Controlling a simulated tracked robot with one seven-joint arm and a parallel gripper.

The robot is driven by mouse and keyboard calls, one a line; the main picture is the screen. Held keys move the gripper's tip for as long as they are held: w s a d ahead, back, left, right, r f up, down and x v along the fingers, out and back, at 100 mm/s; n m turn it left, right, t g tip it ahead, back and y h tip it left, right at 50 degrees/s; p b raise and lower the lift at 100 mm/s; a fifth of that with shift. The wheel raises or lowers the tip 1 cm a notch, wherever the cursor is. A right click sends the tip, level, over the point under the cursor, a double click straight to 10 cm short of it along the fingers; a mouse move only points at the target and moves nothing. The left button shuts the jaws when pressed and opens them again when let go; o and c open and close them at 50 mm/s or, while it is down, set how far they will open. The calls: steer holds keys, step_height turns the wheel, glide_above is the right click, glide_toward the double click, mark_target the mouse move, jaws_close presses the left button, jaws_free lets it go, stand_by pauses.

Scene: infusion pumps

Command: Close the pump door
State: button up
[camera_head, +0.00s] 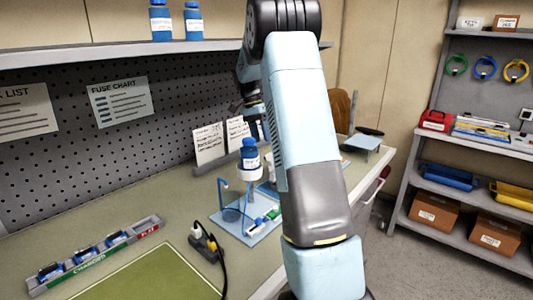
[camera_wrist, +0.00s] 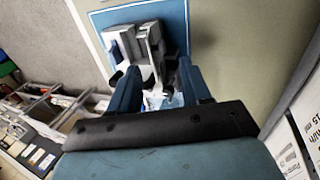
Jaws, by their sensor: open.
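The grey-white pump (camera_wrist: 122,42) sits on a blue panel (camera_wrist: 174,12) in the wrist view. An upright light-grey piece (camera_wrist: 150,42) on its right side looks like the door, standing apart from the body with a dark gap between; its exact angle is unclear. My gripper (camera_wrist: 158,70) is open, with its two blue fingers on either side of the pump's near end. I cannot tell whether a finger touches it. In the head view my gripper (camera_head: 254,112) is partly hidden behind my arm, above and behind a blue-capped bottle. I cannot make out the pump there.
A charger strip (camera_head: 152,222) and a black cable (camera_head: 207,243) lie to the left. Two cards (camera_head: 208,143) lean at the back. Shelves (camera_head: 484,172) stand at right.

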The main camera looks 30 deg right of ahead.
steer(key=shift+x, duration=3.45)
steer(key=shift+c, duration=0.3)
jaws_close()
